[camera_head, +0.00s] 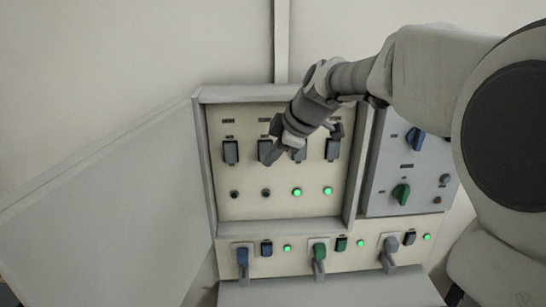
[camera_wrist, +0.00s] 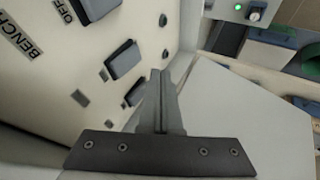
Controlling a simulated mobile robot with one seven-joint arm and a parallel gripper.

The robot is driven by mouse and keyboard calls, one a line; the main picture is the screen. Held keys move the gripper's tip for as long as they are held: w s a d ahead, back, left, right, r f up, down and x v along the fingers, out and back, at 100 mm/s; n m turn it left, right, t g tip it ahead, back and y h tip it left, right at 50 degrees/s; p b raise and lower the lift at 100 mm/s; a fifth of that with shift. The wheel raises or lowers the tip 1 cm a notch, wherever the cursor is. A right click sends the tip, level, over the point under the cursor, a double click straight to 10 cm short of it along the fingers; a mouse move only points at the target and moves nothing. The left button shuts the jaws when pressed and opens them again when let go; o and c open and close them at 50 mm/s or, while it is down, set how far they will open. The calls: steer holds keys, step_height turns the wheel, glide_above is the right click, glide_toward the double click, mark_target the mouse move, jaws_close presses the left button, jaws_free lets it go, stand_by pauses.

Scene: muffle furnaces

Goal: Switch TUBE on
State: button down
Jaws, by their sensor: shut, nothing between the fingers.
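A cream switch panel (camera_head: 250,211) in an open cabinet carries a row of several dark rocker switches. Labels above them are too small to read in the head view, so I cannot tell which is TUBE. Below are round lamps: the left lamp (camera_head: 234,194) and second lamp (camera_head: 265,193) are dark, the third (camera_head: 297,192) and fourth (camera_head: 328,190) glow green. My gripper (camera_head: 273,156) is shut and empty, in front of the second switch (camera_head: 264,147) and partly over the third. In the wrist view its fingers (camera_wrist: 161,88) are together near a dark switch (camera_wrist: 125,56); contact is unclear. A label there reads BENCH (camera_wrist: 18,36).
The cabinet door (camera_head: 100,215) stands open at left. A grey panel (camera_head: 380,174) at right carries blue and green knobs.

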steer(key=v, duration=0.9)
steer(key=shift+r+b, duration=0.3)
steer(key=shift+r, duration=0.15)
steer(key=shift+d, duration=0.1)
